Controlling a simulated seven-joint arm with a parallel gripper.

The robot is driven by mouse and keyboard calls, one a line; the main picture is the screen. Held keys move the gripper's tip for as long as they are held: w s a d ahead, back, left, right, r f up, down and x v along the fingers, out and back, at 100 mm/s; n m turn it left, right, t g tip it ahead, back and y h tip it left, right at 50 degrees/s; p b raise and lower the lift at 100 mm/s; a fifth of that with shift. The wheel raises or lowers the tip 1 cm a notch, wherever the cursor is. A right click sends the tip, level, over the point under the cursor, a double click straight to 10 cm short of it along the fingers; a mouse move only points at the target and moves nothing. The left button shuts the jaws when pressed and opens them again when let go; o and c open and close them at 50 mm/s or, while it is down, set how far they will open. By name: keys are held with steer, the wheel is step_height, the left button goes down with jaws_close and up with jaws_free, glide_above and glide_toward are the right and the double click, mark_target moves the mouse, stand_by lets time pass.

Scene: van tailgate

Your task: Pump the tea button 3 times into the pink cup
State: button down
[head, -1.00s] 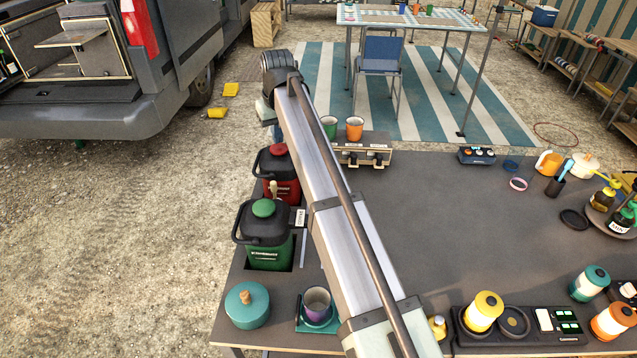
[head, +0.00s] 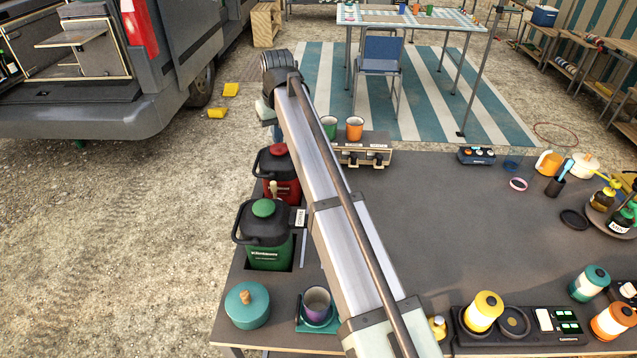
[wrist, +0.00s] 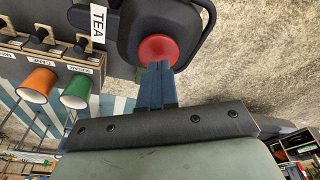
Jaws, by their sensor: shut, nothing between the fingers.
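The red tea dispenser (head: 281,188) stands at the table's left edge, with a red button on top (head: 279,150). In the wrist view its round red button (wrist: 158,50) is beside a white TEA label (wrist: 98,19). My gripper (wrist: 155,70) is shut and empty. Its blue fingertips overlap the near edge of the button in the wrist view; I cannot tell whether they press on it. I see no clearly pink cup; my arm may hide part of the space beside the dispenser.
A green dispenser (head: 266,240) stands in front of the red one. Green (head: 329,126) and orange (head: 354,130) cups are on the rack behind. A purple cup (head: 317,303) and a teal pot (head: 247,306) are at the front left. The middle of the table is clear.

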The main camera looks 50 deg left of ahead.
mark_target(279, 147)
steer(key=shift+f, duration=0.55)
steer(key=shift+f, duration=1.05)
steer(key=shift+r, duration=1.55)
steer(key=shift+f, duration=0.4)
steer(key=shift+f, duration=1.05)
steer(key=shift+r, duration=1.45)
steer(key=shift+f, duration=0.65)
